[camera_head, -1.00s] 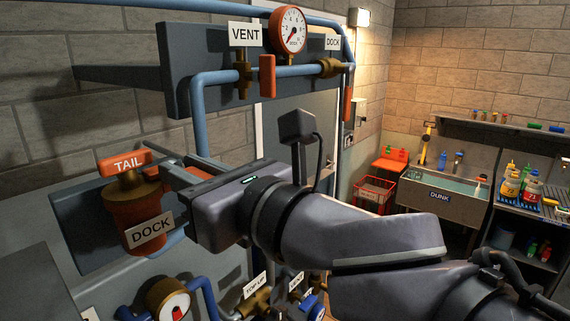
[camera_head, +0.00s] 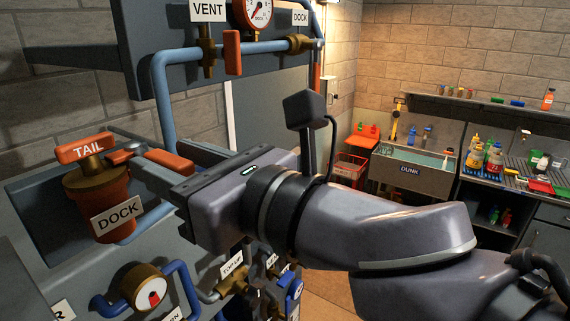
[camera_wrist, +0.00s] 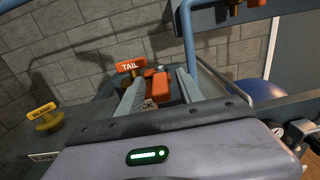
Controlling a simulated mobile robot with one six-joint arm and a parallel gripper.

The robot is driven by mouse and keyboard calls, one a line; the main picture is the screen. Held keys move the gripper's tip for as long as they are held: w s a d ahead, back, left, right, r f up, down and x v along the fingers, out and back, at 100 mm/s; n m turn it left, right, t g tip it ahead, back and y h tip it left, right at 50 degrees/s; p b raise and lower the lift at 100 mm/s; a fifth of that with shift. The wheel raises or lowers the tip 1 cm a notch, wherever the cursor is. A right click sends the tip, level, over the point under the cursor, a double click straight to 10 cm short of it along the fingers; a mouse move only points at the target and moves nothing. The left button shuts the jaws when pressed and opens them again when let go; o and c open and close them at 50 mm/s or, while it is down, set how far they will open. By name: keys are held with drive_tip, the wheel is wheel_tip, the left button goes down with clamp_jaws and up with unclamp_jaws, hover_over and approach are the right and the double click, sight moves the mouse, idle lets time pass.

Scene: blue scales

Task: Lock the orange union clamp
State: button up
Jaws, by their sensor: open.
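The orange union clamp shows as an orange lever (camera_head: 168,160) beside the brass and steel fitting on top of the orange DOCK body (camera_head: 112,205). An orange tag handle marked TAIL (camera_head: 84,148) sits on that body, to the left of the lever. My gripper (camera_wrist: 160,76) is open. In the wrist view the orange lever (camera_wrist: 160,85) shows between its two grey fingers, and the TAIL tag (camera_wrist: 131,65) lies just beyond the left finger. I cannot tell whether either finger touches the lever. Part of the DOCK label is hidden behind the left finger there.
A blue pipe (camera_head: 164,110) rises close behind my gripper. A panel above carries the VENT label (camera_head: 207,11) and a gauge (camera_head: 257,12). A brass gauge (camera_head: 146,287) and valves sit below. A yellow tag (camera_wrist: 41,110) is at left in the wrist view. A sink (camera_head: 412,170) stands far right.

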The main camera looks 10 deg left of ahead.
drive_tip(key=v, duration=1.3)
drive_tip(key=shift+b, duration=0.35)
drive_tip(key=shift+s+d, duration=0.15)
drive_tip(key=d+f+n+g+h+b, duration=0.1)
drive_tip(key=d+f+n+h+b, duration=0.2)
drive_tip(key=f+b, duration=0.8)
drive_tip(key=d+f+n+g+h+b, duration=0.1)
drive_tip(key=f+n+h+b, duration=0.25)
drive_tip(key=f, duration=1.55)
drive_tip(key=d+f+n+h+b, duration=0.4)
drive_tip(key=d+f+n+b, duration=0.1)
drive_tip(key=f, duration=0.6)
drive_tip(key=d+f+n+h+b, duration=0.3)
drive_tip(key=d+f+n+b, duration=0.2)
drive_tip(key=f, duration=0.7)
drive_tip(key=shift+w+d+n+h, duration=0.3)
drive_tip(key=shift+d+n, duration=0.4)
drive_tip(key=shift+n, duration=0.55)
